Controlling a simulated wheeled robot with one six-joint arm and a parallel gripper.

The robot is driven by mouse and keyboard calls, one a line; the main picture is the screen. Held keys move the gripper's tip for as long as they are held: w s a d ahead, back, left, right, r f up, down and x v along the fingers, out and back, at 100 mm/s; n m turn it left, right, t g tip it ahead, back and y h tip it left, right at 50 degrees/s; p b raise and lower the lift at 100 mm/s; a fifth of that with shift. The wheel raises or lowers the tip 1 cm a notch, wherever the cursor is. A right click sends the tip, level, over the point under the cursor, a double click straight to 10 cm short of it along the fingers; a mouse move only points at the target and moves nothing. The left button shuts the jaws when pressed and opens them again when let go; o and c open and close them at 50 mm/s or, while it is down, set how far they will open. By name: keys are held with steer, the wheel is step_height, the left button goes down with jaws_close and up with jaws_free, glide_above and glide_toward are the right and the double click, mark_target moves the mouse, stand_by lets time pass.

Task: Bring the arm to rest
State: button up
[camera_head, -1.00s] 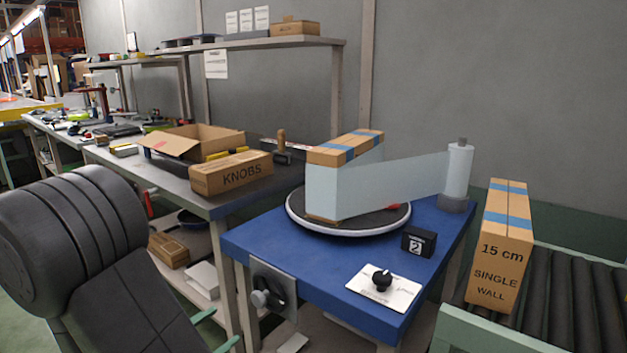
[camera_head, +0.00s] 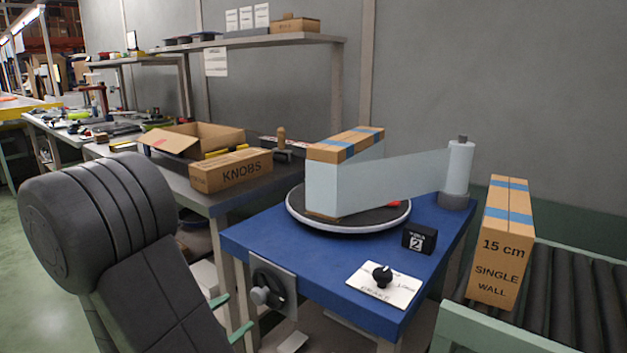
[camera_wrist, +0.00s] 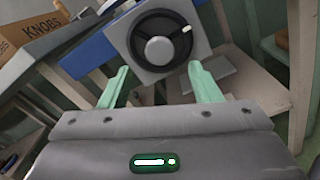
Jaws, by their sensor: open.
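My arm (camera_head: 150,265) stands at the lower left in the head view, a dark grey bulk in front of the bench. My gripper (camera_wrist: 164,78) shows in the wrist view with its two pale green fingers spread apart and nothing between them. The finger tips also show in the head view (camera_head: 230,318), below the front left corner of the blue table (camera_head: 262,228). Beyond the fingers in the wrist view is a black round handwheel (camera_wrist: 158,48) on a grey plate. The same handwheel (camera_head: 268,292) is on the blue table's front side in the head view.
A round turntable (camera_head: 300,215) on the blue table carries a box (camera_head: 345,146) with film stretched to a roll (camera_head: 459,172). A brake card with a knob (camera_head: 382,284) lies in front. A taped box (camera_head: 500,250) stands on rollers at right. A KNOBS box (camera_head: 230,172) sits left.

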mark_target(255, 298)
steer(key=b+x, duration=0.1)
steer(key=x, duration=0.5)
steer(key=shift+w+d, duration=0.2)
steer(key=shift+w, duration=0.05)
steer(key=shift+r+n+p, duration=0.25)
steer(key=shift+n+p, duration=0.25)
steer(key=shift+p, duration=0.15)
steer(key=n+p, duration=0.2)
steer(key=n, duration=0.1)
steer(key=shift+s+a, duration=0.1)
steer(key=shift+s+a+f+n+p, duration=0.15)
steer(key=shift+n+p, duration=0.25)
steer(key=shift+n, duration=0.2)
steer(key=p+v, duration=0.1)
steer(key=v, duration=0.7)
steer(key=shift+s, duration=0.2)
